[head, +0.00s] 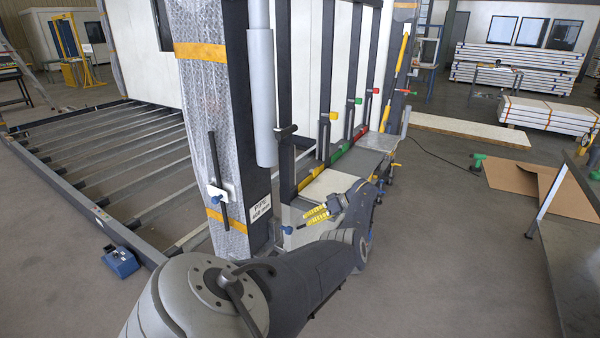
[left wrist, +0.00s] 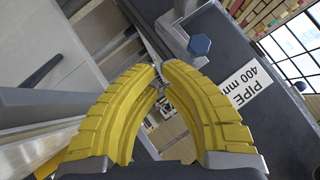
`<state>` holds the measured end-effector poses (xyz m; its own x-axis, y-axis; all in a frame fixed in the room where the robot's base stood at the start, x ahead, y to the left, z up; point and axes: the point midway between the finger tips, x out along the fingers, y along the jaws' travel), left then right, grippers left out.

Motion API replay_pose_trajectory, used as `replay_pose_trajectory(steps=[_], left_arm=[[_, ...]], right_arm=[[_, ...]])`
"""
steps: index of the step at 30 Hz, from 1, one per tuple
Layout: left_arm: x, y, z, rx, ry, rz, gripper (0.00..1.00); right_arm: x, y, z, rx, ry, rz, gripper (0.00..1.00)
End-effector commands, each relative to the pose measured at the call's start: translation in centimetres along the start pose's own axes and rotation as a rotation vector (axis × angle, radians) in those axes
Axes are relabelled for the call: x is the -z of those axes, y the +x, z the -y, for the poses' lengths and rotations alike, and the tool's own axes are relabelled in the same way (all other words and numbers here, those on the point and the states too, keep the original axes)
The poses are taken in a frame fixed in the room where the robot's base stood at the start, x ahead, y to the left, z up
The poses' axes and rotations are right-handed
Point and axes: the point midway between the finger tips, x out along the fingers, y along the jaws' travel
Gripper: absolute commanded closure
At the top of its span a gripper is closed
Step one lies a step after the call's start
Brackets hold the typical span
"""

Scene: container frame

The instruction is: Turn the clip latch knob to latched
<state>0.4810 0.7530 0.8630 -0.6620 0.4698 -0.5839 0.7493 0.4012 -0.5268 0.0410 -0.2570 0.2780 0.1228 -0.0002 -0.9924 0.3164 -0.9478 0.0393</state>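In the head view a blue knob (head: 213,200) sits on a white bracket with a dark upright bar, on the wrapped post. A blue hexagonal knob (left wrist: 199,45) on a grey metal bracket shows in the left wrist view, beyond my fingers. A second blue knob (head: 287,229) is low beside the frame, right of the PIPE label. I cannot tell which knob is the clip latch, nor its setting. My left gripper (head: 310,219) has yellow fingers, also seen in the left wrist view (left wrist: 158,67). Their tips nearly meet, with nothing visible between them. My right gripper is out of view.
The post (head: 205,120) is wrapped in clear bubble film with orange tape. A white label (head: 261,207) reads PIPE 400 mm. Dark uprights with coloured clips stand behind my gripper. Open floor (head: 450,270) lies right.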

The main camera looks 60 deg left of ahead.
Motion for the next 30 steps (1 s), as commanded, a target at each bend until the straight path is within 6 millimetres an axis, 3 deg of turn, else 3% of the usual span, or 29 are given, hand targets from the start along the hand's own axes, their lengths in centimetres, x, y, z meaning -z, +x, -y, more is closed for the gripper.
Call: replay_pose_trajectory(steps=[6,12,17,24,30], left_arm=[[-0.9,3.1,0.5,0.05,0.184,-0.23,1.0],[-2.0,4.8,0.9,0.1,0.408,-0.479,1.0],[-3.4,5.2,1.2,0.135,0.569,-0.647,1.0],[-6.9,5.2,1.5,0.183,0.799,-0.866,1.0],[-9.4,5.0,1.8,0.206,0.918,-0.969,1.0]], right_arm=[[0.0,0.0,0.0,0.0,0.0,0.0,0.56],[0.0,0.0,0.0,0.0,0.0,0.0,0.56],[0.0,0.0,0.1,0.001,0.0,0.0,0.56],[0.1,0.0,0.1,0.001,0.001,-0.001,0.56],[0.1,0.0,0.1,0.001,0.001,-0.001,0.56]])
